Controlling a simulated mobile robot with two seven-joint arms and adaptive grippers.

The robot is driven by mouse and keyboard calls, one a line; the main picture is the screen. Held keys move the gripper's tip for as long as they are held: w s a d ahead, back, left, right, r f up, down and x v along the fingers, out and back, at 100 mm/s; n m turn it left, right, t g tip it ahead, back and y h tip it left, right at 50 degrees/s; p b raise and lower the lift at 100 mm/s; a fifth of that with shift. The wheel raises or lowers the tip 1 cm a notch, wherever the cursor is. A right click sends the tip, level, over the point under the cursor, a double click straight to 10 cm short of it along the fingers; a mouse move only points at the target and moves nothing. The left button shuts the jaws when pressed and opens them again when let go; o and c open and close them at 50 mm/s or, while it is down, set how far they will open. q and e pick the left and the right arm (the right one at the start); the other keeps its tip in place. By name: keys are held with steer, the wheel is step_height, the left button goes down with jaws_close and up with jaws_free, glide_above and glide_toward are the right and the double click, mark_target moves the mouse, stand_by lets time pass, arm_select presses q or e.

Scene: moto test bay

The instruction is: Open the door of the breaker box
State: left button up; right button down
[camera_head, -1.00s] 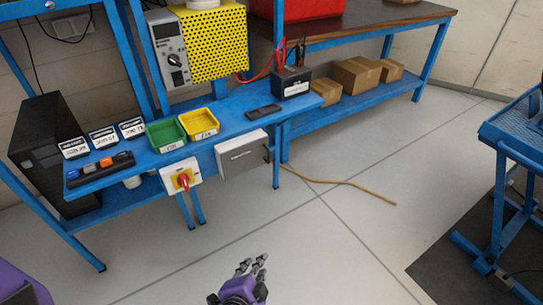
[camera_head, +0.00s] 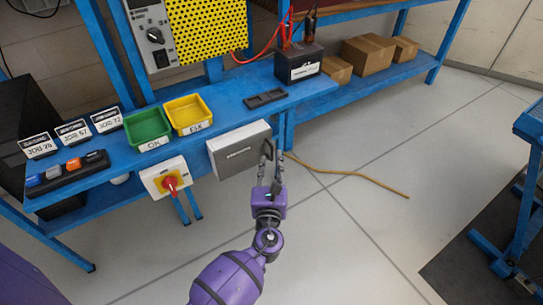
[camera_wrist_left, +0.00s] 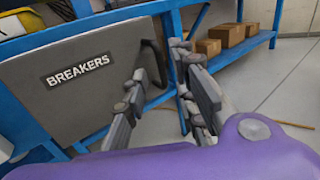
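The breaker box (camera_head: 236,149) is a grey box fixed under the front edge of the blue bench. Its door is shut, and the left wrist view shows its face with the "BREAKERS" label (camera_wrist_left: 78,72). A dark handle (camera_head: 268,151) stands at the door's right edge; it also shows in the left wrist view (camera_wrist_left: 155,62). My left gripper (camera_head: 271,165) is open at the handle, its fingers (camera_wrist_left: 160,80) apart, with the handle seen between the fingertips. I cannot tell whether they touch it. My right gripper is not in view.
A white switch box with a red knob (camera_head: 171,183) hangs left of the breaker box. Green (camera_head: 149,128) and yellow (camera_head: 188,113) bins stand on the bench (camera_head: 232,100) above. A brown cable (camera_head: 350,178) lies on the floor.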

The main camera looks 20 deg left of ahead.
mark_target(271, 157)
arm_select(q)
steer(key=shift+x, duration=1.8)
jaws_close()
